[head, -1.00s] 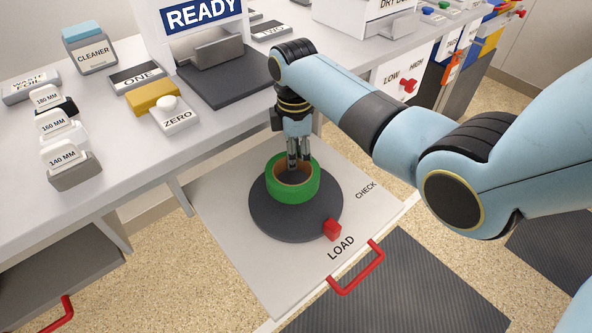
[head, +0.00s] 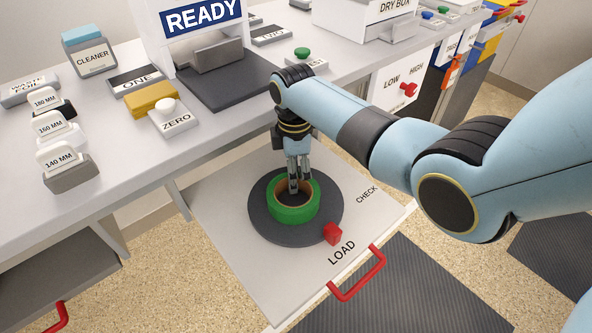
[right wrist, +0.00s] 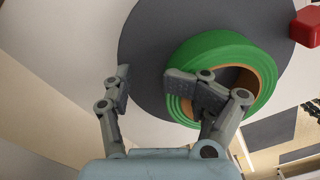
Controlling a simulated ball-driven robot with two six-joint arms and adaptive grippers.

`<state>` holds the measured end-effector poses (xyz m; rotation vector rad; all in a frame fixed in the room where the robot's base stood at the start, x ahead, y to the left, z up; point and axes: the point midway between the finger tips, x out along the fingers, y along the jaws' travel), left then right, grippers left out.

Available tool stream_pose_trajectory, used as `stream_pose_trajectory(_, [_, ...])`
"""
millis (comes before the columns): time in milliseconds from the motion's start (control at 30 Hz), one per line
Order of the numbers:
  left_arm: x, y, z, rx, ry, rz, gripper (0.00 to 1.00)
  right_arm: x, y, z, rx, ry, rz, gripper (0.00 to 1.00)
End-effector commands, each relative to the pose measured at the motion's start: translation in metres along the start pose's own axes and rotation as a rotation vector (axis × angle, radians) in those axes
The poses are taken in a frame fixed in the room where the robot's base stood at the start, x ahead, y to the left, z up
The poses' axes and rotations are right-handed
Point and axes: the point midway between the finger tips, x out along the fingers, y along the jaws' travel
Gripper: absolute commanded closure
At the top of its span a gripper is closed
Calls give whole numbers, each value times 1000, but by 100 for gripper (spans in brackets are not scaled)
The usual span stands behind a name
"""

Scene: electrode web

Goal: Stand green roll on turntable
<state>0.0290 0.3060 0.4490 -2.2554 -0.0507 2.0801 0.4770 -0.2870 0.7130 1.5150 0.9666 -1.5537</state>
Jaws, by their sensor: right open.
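The green roll (head: 293,214) sits with its hole facing up on the dark round turntable (head: 265,226), with its brown core showing. It appears to rest flat on the turntable, slightly off its middle. My right gripper (head: 298,186) points down at the roll from behind, with its fingertips by the hole and far rim. In the right wrist view my right gripper (right wrist: 158,84) has its fingers apart. One finger overlaps the roll (right wrist: 222,46) and the other is outside it, over the turntable (right wrist: 150,35). My left gripper is out of view.
The turntable is on a light pull-out board (head: 235,250) marked LOAD and CHECK, with a red block (head: 332,234) by the turntable's edge and a red handle (head: 357,275) in front. The bench (head: 120,190) behind carries labelled blocks and the READY sign (head: 202,14).

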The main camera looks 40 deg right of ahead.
Motion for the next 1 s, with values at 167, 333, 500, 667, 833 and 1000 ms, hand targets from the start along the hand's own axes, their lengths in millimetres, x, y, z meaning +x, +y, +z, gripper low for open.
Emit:
stream_pose_trajectory(167, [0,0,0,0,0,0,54,1,-1,0,0,-1,-3,38])
stream_pose_trajectory(333, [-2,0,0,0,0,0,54,-4,-1,0,0,-1,-3,38])
stream_pose_trajectory(500, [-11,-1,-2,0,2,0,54,-34,0,0,0,1,2,38])
stream_pose_trajectory(667, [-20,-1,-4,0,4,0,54,-72,1,0,0,1,3,38])
stream_pose_trajectory(833, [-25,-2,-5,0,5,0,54,-103,0,0,0,0,2,38])
stream_pose_trajectory(1000, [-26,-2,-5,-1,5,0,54,-119,0,0,0,0,-1,38])
